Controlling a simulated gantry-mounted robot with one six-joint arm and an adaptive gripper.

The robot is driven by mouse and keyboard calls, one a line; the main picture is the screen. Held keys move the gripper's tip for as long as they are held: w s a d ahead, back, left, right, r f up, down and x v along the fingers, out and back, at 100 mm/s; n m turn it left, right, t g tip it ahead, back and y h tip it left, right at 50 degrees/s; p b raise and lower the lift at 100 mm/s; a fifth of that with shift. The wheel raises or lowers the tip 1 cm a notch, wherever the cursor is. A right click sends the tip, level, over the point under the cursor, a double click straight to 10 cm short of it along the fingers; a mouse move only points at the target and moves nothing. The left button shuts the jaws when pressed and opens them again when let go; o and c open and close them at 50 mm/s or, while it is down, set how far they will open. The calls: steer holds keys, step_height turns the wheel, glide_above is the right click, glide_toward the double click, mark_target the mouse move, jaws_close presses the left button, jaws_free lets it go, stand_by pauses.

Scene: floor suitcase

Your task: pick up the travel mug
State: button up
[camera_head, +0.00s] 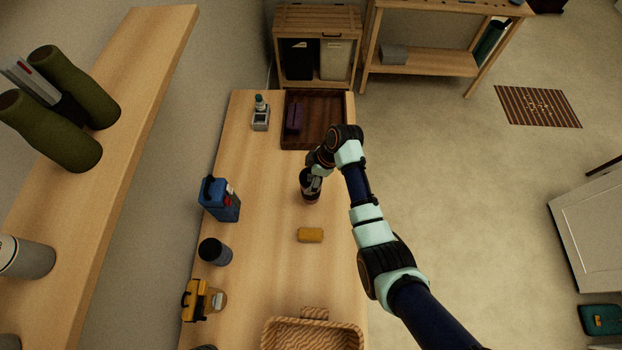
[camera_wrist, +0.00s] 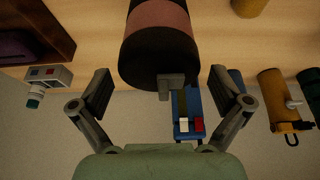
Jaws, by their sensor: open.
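The travel mug appears to be the dark cylinder with a dull red band (camera_wrist: 158,50), seen close up in the wrist view with a small grey tab at its lower edge. In the head view the mug (camera_head: 309,192) is on the wooden counter, partly covered by my gripper (camera_head: 314,174). In the wrist view my gripper (camera_wrist: 160,74) is open, one finger on each side of the mug's near end. Gaps show between both fingers and the mug. How deep the mug sits between the fingers is hard to tell.
A blue box-shaped container (camera_head: 219,200), a dark cup (camera_head: 215,252) and a yellow-black item (camera_head: 202,300) line the wall side. A yellow block (camera_head: 310,235) and a woven basket (camera_head: 313,338) lie nearer. A dark wooden tray (camera_head: 330,125) is beyond. A shelf (camera_head: 140,110) overhangs left.

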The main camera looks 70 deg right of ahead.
steer(key=shift+w+f, duration=0.25)
steer(key=shift+f, duration=0.3)
steer(key=shift+c, duration=0.3)
steer(key=c, duration=1.7)
